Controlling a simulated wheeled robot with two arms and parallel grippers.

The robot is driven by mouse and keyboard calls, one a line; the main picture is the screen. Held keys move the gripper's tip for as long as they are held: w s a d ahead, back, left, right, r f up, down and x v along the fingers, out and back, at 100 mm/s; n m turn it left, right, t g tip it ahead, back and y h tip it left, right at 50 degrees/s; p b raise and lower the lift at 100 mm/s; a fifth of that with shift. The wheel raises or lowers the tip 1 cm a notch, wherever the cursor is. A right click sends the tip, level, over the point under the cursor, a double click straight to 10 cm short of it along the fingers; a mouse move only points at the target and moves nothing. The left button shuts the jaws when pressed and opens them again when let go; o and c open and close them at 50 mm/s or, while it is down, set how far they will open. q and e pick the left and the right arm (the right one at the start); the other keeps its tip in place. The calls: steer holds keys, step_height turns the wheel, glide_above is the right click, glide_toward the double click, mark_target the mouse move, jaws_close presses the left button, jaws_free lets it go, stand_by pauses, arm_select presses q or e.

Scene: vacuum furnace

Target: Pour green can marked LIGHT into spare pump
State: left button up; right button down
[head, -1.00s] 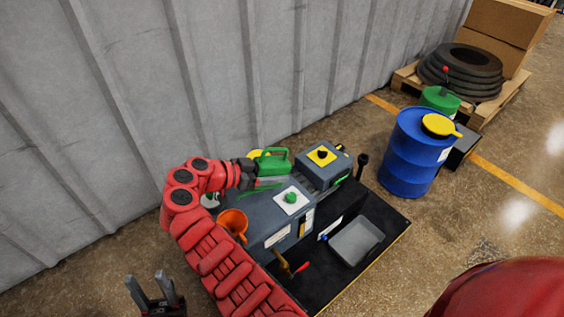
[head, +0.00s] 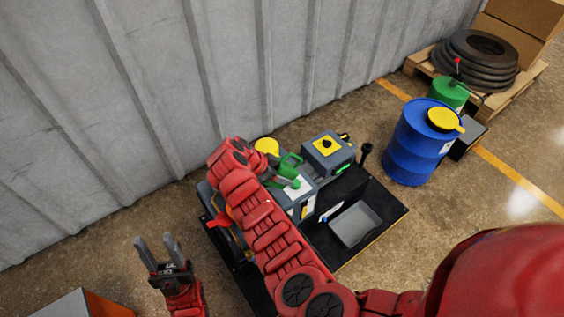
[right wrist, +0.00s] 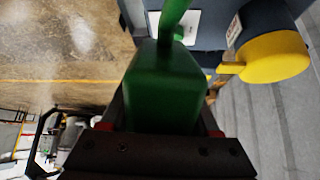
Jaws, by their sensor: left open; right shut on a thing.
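The green can (head: 289,168) is in my right gripper, held over the grey pump housing (head: 305,205) beside its white label. It looks tilted in the head view. In the right wrist view the can (right wrist: 165,88) fills the middle, between the jaws of my right gripper (right wrist: 165,120). My forearm covers that gripper in the head view. The can's marking and spout opening cannot be read. An orange funnel (head: 229,211) on the unit is mostly hidden behind my right arm. My left gripper (head: 156,243) is open and empty, left of the unit.
A grey box with a yellow plate (head: 326,146) and a grey tray (head: 355,225) share the black base. A yellow cap (head: 267,146) is behind the can. A blue drum (head: 410,150) stands right. The corrugated wall (head: 150,80) is close behind. An orange-and-white box (head: 105,304) is lower left.

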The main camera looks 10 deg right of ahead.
step_height(320, 180, down, 2)
steer(key=y+p, duration=0.2)
steer(key=p, duration=0.2)
steer(key=shift+s+a+g, duration=0.1)
steer(key=shift+g, duration=0.2)
steer(key=f+y, duration=0.1)
steer(key=f+y+p, duration=0.1)
steer(key=shift+a+f, duration=0.3)
steer(key=shift+f, duration=0.05)
steer(key=shift+d+g+y+p, duration=0.2)
steer(key=shift+g+y+p, duration=0.15)
steer(key=shift+y, duration=0.15)
steer(key=shift+w+d+r+y, duration=0.25)
steer(key=shift+d+y, duration=0.15)
steer(key=shift+d, duration=0.4)
steer(key=shift+w+d+r+y, duration=0.15)
steer(key=shift+d+r+y, duration=0.2)
steer(key=shift+d, duration=0.5)
steer(key=shift+w+d+r+y, duration=0.2)
steer(key=shift+d+y, duration=0.25)
steer(key=shift+d, duration=0.35)
